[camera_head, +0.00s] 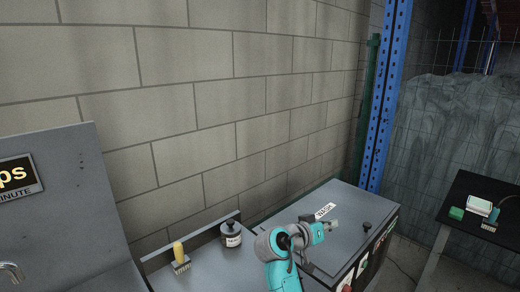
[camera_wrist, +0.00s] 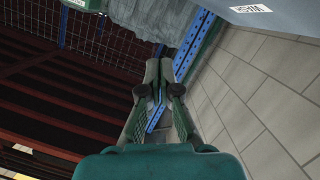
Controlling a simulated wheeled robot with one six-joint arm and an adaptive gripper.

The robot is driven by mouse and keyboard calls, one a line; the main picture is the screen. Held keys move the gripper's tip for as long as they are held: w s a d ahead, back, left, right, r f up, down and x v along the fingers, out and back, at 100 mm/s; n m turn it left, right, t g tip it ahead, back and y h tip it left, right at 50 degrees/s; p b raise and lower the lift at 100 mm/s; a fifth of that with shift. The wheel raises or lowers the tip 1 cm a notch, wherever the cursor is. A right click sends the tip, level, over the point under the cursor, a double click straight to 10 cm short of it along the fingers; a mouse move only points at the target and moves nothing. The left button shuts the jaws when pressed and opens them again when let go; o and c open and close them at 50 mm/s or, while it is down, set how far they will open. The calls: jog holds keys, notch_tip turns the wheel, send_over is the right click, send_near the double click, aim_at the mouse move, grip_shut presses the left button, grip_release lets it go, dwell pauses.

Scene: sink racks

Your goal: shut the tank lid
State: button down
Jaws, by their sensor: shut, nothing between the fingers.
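The grey tank (camera_head: 388,245) stands against the block wall at the right of the head view. Its grey lid (camera_head: 345,203), with a white WASH label (camera_head: 325,211) and a dark knob (camera_head: 367,226), lies flat across the top and looks down. I cannot make out any gap along its edge. The lid also shows at the upper right of the wrist view (camera_wrist: 290,18), label upside down. My gripper (camera_head: 335,224) is over the lid near the label, shut and empty. Its dark fingers (camera_wrist: 158,68) are together in the wrist view. I cannot tell whether it touches the lid.
A labelled bottle (camera_head: 231,236) and a yellow-handled brush (camera_head: 180,257) stand on the counter left of my arm. A blue rack post (camera_head: 384,100) rises behind the tank. A dark table (camera_head: 470,205) with small items stands at the right, across a floor gap.

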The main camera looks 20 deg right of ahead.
jog(key=shift+m, duration=0.3)
jog(key=shift+s+d+f, duration=0.15)
jog(key=shift+s+f, duration=0.25)
jog(key=shift+f, duration=0.55)
jog(key=shift+s+d+f, duration=0.15)
jog(key=shift+s+f, duration=0.2)
jog(key=shift+f, duration=0.65)
jog(key=shift+s+d+f, duration=0.15)
jog(key=shift+s+f, duration=0.25)
jog(key=shift+f, duration=0.55)
jog(key=shift+r, duration=0.1)
jog(key=s+a+r, duration=0.3)
jog(key=a+r, duration=0.3)
jog(key=a, duration=0.3)
jog(key=shift+s, duration=0.15)
jog(key=shift+a, duration=0.1)
